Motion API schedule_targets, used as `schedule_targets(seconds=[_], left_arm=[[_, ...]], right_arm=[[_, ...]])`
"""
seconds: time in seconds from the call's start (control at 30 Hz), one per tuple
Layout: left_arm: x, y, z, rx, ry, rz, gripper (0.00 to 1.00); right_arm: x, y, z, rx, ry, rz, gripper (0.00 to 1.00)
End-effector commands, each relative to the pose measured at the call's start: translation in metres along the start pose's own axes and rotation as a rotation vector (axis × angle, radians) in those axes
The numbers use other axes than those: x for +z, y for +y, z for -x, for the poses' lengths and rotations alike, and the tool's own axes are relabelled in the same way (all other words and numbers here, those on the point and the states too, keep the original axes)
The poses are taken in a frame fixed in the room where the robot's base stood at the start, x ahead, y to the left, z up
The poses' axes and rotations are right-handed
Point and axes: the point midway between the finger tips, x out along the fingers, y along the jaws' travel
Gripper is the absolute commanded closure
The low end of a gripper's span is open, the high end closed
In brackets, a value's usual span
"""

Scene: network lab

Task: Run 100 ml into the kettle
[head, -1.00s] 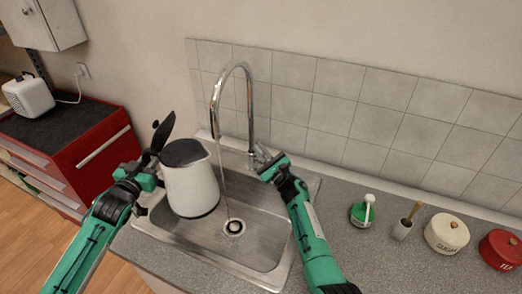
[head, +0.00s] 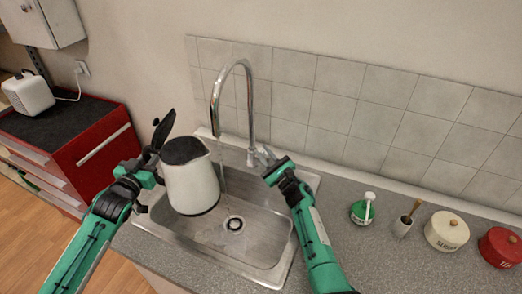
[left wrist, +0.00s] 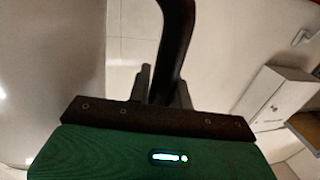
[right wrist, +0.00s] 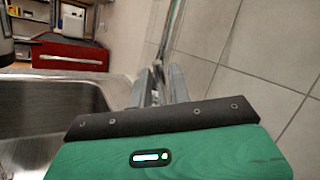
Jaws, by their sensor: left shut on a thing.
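The white kettle (head: 192,185) hangs over the left part of the sink, its dark round top facing up. A black part, seemingly its raised lid (head: 167,130), stands up at its left. My left gripper (head: 151,168) is shut on the kettle's black handle (left wrist: 176,45). The chrome tap (head: 249,100) arches above; its spout end is just right of the kettle's top. A short, faint stretch of water (head: 223,180) shows right of the kettle, outside it. My right gripper (head: 268,168) is by the tap's lever (head: 263,155); its finger gap is unclear.
The steel sink (head: 262,225) has its drain (head: 234,224) below and right of the kettle. On the counter at right stand a green-and-white item (head: 363,210), a brush in a pot (head: 404,225), a cream canister (head: 446,232) and a red canister (head: 500,248).

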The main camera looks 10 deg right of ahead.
Motion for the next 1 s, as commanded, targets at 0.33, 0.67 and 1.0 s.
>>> schedule_targets(seconds=[0.33, 0.67, 1.0], left_arm=[[-0.004, 0.000, 0.000, 0.001, 0.007, 0.003, 1.00], [-0.004, 0.000, 0.000, 0.001, 0.007, 0.003, 1.00], [-0.008, 0.043, -0.029, 0.004, 0.014, 0.010, 1.00]], right_arm=[[-0.001, 0.000, 0.045, 0.000, 0.001, 0.000, 0.81], [-0.001, 0.000, 0.051, 0.001, 0.001, -0.001, 0.81], [-0.001, 0.000, 0.050, 0.001, 0.001, 0.000, 0.81]])
